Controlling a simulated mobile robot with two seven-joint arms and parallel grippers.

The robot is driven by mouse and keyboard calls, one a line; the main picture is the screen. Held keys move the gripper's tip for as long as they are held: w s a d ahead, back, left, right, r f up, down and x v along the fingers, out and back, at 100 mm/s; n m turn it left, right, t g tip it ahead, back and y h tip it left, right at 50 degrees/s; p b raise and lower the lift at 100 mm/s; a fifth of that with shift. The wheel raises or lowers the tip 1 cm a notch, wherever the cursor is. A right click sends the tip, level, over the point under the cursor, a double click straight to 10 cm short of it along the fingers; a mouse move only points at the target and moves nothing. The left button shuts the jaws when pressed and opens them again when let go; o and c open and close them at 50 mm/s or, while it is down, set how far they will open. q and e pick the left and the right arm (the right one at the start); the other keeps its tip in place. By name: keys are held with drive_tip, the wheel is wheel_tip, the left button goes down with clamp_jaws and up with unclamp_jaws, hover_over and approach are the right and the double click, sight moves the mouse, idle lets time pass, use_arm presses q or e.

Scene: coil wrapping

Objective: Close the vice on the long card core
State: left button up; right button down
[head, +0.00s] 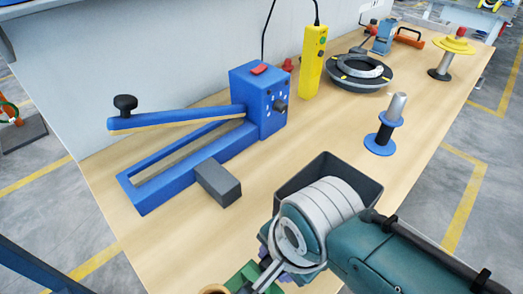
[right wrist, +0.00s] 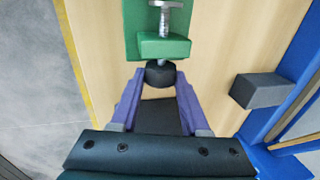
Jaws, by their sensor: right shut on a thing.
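The green vice (head: 246,279) is at the bottom edge of the head view, partly cut off. In the right wrist view its green body (right wrist: 165,47), metal screw (right wrist: 164,20) and black knob (right wrist: 160,74) show. A tan ring (head: 212,289), which looks like the end of the card core, shows beside the vice at the bottom of the head view; the rest is out of frame. My right gripper (right wrist: 160,78) has its purple fingers shut on the black knob, one on each side. My left gripper is not in view.
A dark open bin (head: 362,182) stands just behind my right wrist. A grey block (head: 218,182) lies against the blue sealer (head: 262,100). A blue spool (head: 380,141), a black ring stand (head: 358,73) and a yellow spool (head: 453,45) stand farther back. Bare table lies left of the vice.

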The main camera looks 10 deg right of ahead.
drive_tip(key=shift+w+g+h, duration=0.1)
drive_tip(key=shift+g+h, duration=0.2)
drive_tip(key=shift+g, duration=0.2)
drive_tip(key=shift+b, duration=0.3)
drive_tip(key=c, duration=0.7)
unclamp_jaws()
drive_tip(key=shift+o, duration=0.2)
drive_tip(key=shift+r+p, duration=0.35)
drive_tip(key=shift+r, duration=0.1)
drive_tip(key=r+p, duration=0.1)
drive_tip(key=r, duration=0.1)
drive_tip(key=r+p, duration=0.1)
drive_tip(key=r, duration=0.2)
drive_tip(key=r+p, duration=0.2)
drive_tip(key=r, duration=0.1)
drive_tip(key=shift+s+d+r, duration=0.1)
drive_tip(key=shift+s+d, duration=0.05)
drive_tip(key=shift+s, duration=0.25)
drive_tip(key=shift+r, duration=0.35)
